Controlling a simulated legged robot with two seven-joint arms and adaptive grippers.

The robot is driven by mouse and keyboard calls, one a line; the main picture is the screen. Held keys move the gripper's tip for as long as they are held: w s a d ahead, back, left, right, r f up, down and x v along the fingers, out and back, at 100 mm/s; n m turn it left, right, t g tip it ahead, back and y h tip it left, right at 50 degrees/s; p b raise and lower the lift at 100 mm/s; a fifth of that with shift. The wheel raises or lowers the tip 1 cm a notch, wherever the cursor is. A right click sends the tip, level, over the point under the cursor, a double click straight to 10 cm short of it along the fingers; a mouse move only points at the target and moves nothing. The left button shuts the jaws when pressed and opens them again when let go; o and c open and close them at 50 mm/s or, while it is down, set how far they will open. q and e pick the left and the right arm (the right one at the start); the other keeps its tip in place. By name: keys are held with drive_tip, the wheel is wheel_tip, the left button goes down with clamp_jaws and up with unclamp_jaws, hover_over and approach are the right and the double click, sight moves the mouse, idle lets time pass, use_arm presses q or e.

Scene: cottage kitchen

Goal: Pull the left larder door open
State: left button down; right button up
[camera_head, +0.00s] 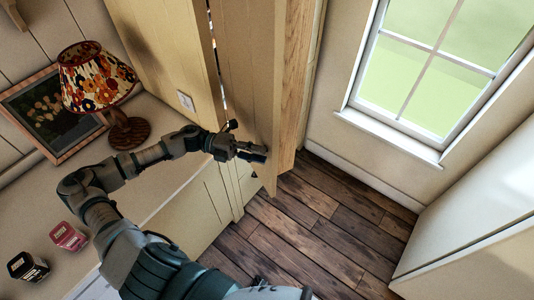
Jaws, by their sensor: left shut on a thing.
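The left larder door (245,65) is a tall cream wooden panel at the upper middle of the head view. It stands at an angle to the cabinet front, with a narrow gap along its left edge, so it appears ajar. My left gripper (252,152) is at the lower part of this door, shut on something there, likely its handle. The fingers hide the handle itself. My left arm reaches over the counter from the bottom left. My right gripper is not in view.
The plank floor (325,230) is clear below the window (430,60).

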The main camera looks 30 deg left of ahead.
use_arm(q)
drive_tip(key=shift+s+a+r+m+g+b, duration=0.15)
drive_tip(key=shift+s+a+m+g+b, duration=0.35)
drive_tip(key=shift+s+a+g, duration=0.55)
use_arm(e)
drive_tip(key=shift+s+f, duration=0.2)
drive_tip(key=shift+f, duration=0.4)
use_arm(q)
drive_tip(key=shift+w+a+t, duration=0.1)
drive_tip(key=shift+t, duration=0.15)
drive_tip(key=c, duration=0.8)
unclamp_jaws()
drive_tip(key=shift+o, duration=0.3)
drive_tip(key=shift+w+a+f, duration=0.2)
drive_tip(key=shift+w+a, duration=0.05)
drive_tip(key=s+a, duration=0.1)
drive_tip(key=a, duration=1.1)
drive_tip(key=shift+a+f, duration=0.2)
drive_tip(key=shift+a, duration=0.15)
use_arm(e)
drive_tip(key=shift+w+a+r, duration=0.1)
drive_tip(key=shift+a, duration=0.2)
use_arm(q)
drive_tip(key=shift+d+r, duration=0.1)
drive_tip(key=shift+d, duration=0.2)
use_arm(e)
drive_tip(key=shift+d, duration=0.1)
